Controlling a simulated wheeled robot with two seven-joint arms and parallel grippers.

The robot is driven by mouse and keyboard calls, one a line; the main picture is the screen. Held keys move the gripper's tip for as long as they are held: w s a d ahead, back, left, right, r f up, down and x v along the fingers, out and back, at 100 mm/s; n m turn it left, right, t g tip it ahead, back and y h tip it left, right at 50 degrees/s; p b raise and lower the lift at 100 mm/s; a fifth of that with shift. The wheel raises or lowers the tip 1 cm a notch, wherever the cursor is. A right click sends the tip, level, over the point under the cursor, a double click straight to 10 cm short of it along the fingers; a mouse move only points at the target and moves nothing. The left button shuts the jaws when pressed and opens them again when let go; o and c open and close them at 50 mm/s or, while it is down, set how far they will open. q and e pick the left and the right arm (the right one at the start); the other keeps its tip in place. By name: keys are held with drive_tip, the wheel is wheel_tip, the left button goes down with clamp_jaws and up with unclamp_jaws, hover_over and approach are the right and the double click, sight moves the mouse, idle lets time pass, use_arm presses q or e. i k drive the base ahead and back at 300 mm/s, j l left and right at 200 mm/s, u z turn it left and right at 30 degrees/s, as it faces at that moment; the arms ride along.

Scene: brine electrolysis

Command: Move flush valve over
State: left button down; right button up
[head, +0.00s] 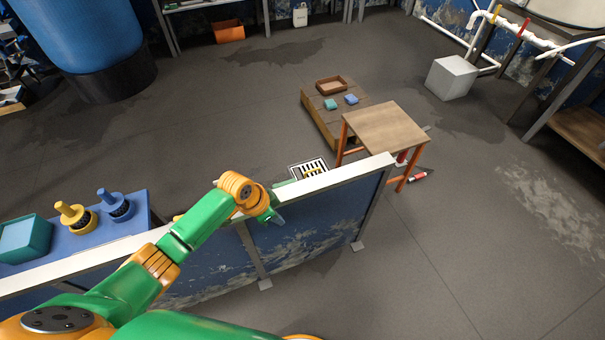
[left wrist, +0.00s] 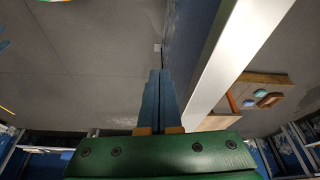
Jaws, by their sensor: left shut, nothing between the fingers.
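White pipes (head: 455,32) run along the wall at the top right, with a yellow lever (head: 496,13) and a red lever (head: 523,28) standing up from them. I cannot tell which part is the flush valve. My left gripper (head: 277,218) is at the blue partition's top edge, far from the pipes, and partly hidden by its own wrist. In the left wrist view its two blue-grey fingers (left wrist: 158,100) are together and empty, beside the white top rail. My right gripper is not in view.
The blue partition (head: 300,222) with a white top rail crosses the front. Beyond it stand a wooden-topped stool (head: 385,127), a low wooden platform (head: 318,116) and a grey-white cube (head: 451,77). A blue bench (head: 135,222) holds knobbed pieces at left. The floor at right is mostly clear.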

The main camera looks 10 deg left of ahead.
sight(296, 169)
drive_tip(key=i, duration=1)
